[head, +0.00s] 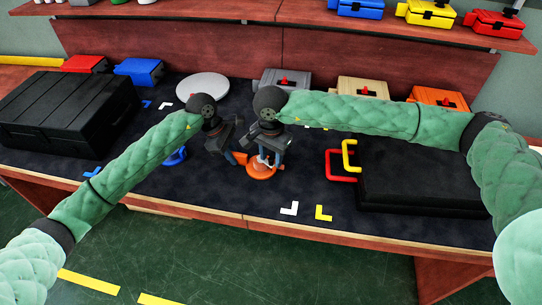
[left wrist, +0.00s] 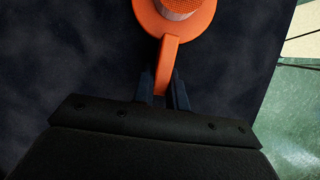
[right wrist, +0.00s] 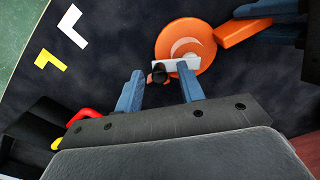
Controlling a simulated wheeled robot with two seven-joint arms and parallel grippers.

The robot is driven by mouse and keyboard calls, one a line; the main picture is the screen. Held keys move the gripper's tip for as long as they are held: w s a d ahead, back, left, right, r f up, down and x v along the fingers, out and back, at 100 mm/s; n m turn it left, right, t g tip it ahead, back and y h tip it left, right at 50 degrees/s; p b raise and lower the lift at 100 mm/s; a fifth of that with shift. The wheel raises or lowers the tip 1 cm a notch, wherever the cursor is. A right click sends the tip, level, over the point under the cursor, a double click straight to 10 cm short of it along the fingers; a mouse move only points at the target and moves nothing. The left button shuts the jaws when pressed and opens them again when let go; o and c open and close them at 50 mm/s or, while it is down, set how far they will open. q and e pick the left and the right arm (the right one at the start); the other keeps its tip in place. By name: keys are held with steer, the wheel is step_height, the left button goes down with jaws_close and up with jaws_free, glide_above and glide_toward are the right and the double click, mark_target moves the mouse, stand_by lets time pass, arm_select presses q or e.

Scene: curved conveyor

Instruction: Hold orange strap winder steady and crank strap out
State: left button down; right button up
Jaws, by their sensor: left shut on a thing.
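The orange strap winder (head: 262,171) lies on the dark mat near the front middle of the bench. In the left wrist view, my left gripper (left wrist: 164,88) is shut on the winder's orange handle (left wrist: 168,60). The winder's round body (right wrist: 186,38) shows in the right wrist view, with a pale crank arm (right wrist: 182,65) across it and a black knob (right wrist: 158,73) at one end. My right gripper (right wrist: 158,84) is open, its fingers apart with the knob between their tips. I cannot tell whether either finger touches it. In the head view my right gripper (head: 270,157) partly covers the winder.
A blue ring-shaped thing (head: 177,157) lies left of my grippers. A black case (head: 415,180) stands right, with red (head: 341,179) and yellow (head: 350,147) handles beside it. A larger black case (head: 65,112) stands left. White (head: 289,209) and yellow (head: 323,212) marks lie on clear mat in front.

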mark_target(261, 176)
steer(key=shift+f, duration=0.1)
jaws_close()
stand_by(0.3)
steer(key=m, duration=0.1)
steer(key=a+m, duration=0.1)
steer(key=m, duration=0.1)
steer(key=s+m, duration=0.1)
steer(key=m, duration=0.1)
steer(key=shift+a, duration=0.35)
steer(key=shift+a+m, duration=0.4)
steer(key=shift+m, duration=0.7)
steer(key=shift+a+m, duration=0.35)
steer(key=shift+m, duration=0.75)
jaws_free()
